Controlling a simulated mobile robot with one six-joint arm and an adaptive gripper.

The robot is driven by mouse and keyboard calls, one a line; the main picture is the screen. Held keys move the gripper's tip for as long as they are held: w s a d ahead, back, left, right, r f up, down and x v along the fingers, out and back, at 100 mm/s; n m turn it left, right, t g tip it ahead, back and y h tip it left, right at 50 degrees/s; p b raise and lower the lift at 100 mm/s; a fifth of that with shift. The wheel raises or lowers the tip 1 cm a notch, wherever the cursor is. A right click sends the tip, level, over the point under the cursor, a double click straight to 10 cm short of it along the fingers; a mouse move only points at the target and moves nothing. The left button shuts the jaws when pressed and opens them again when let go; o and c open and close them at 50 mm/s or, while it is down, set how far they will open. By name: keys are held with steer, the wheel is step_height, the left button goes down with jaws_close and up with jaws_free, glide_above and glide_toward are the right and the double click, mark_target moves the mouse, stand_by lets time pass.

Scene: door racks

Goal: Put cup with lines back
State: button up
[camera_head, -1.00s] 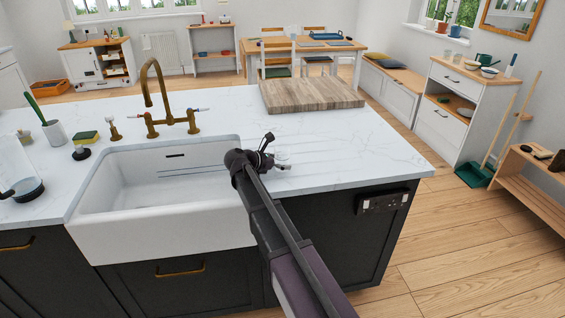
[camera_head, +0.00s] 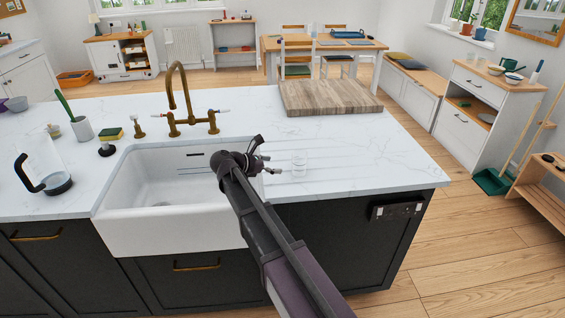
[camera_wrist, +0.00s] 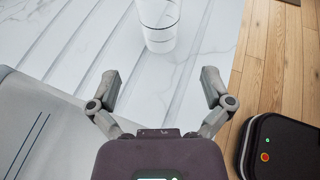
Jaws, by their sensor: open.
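The cup with lines (camera_head: 300,162) is a clear, pale cup standing upright on the grooved part of the white countertop, right of the sink. In the wrist view the cup (camera_wrist: 160,24) shows faint bands and is cut off by the top edge. My gripper (camera_head: 268,156) is left of the cup over the counter, near the sink's right edge. In the wrist view my gripper (camera_wrist: 160,76) has its fingers spread wide with nothing between them. The cup stands ahead of the fingertips, apart from them.
The white sink (camera_head: 165,225) with a brass tap (camera_head: 178,100) is to the left. A wooden board (camera_head: 330,97) lies behind the cup. A glass jug (camera_head: 50,175) stands at far left. The counter right of the cup is clear.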

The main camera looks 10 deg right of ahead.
steer(key=shift+s+a+r, duration=0.15)
steer(key=shift+a, duration=0.15)
stand_by(0.5)
steer(key=s+d+f+m+y, duration=0.1)
steer(key=s+d, duration=0.1)
steer(key=s+d+f+m+g, duration=0.1)
steer(key=m, duration=0.1)
steer(key=s+d+f+m+g+y, duration=0.1)
steer(key=s+d+m, duration=0.1)
steer(key=shift+s+d+f+y+p, duration=0.2)
steer(key=shift+s+d+y+p, duration=0.1)
steer(key=shift+p, duration=0.1)
steer(key=s+d+f+m+y, duration=0.1)
steer(key=s, duration=0.1)
steer(key=s+d+f+m+g+y, duration=0.1)
steer(key=s+m, duration=0.1)
steer(key=s+d+f+m, duration=0.1)
steer(key=s+m, duration=0.1)
steer(key=shift+d+g+y+p, duration=0.25)
steer(key=shift+g+y+p, duration=0.1)
steer(key=shift+g+y, duration=0.05)
steer(key=s+d+f+m+g+y+p, duration=0.1)
steer(key=s+f+m+y, duration=0.1)
steer(key=s+m+y, duration=0.5)
steer(key=shift+s+d+f+m+g, duration=0.15)
steer(key=shift+s+m+g, duration=0.15)
steer(key=shift+s+m, duration=2.7)
steer(key=shift+s, duration=0.1)
